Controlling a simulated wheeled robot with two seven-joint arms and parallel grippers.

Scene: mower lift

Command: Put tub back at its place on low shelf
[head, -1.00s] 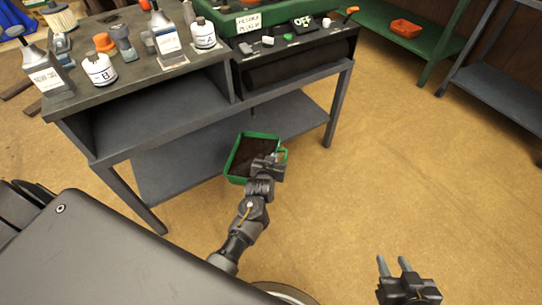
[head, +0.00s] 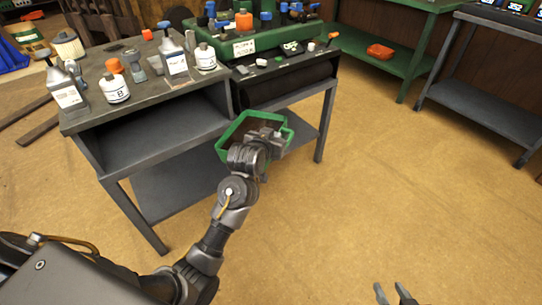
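A green tub (head: 229,130) with a dark inside is in the middle of the head view, in front of the workbench. My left gripper (head: 272,138) is at the tub's right rim and appears shut on it. The gripper and wrist hide part of the tub's front and right side. The tub overlaps the bench's front edge in the picture and looks raised above the low shelf (head: 172,187). My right gripper (head: 393,292) is at the bottom edge, partly cut off, with its two fingers apart and nothing between them.
Bench legs stand at both ends of the low shelf. The floor (head: 370,190) at right is clear.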

